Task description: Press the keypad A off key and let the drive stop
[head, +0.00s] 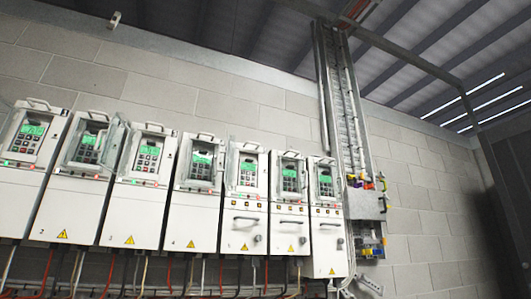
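A row of several white drive cabinets hangs on the block wall, tilted in the picture. Each has a keypad with a green-lit screen near its top. The leftmost keypad (31,138) sits on the first cabinet (22,193). Others include the third keypad (149,155), the fourth keypad (202,165), the fifth keypad (247,173) and the rightmost keypad (325,183). The keys are too small to read, so I cannot tell which is keypad A or its off key. My gripper is not in view.
Coloured cables (165,272) hang below the cabinets. A vertical metal cable tray (344,105) rises right of the row, with a grey box (364,205) below it. A dark panel (508,170) stands at the far right. Block wall between is bare.

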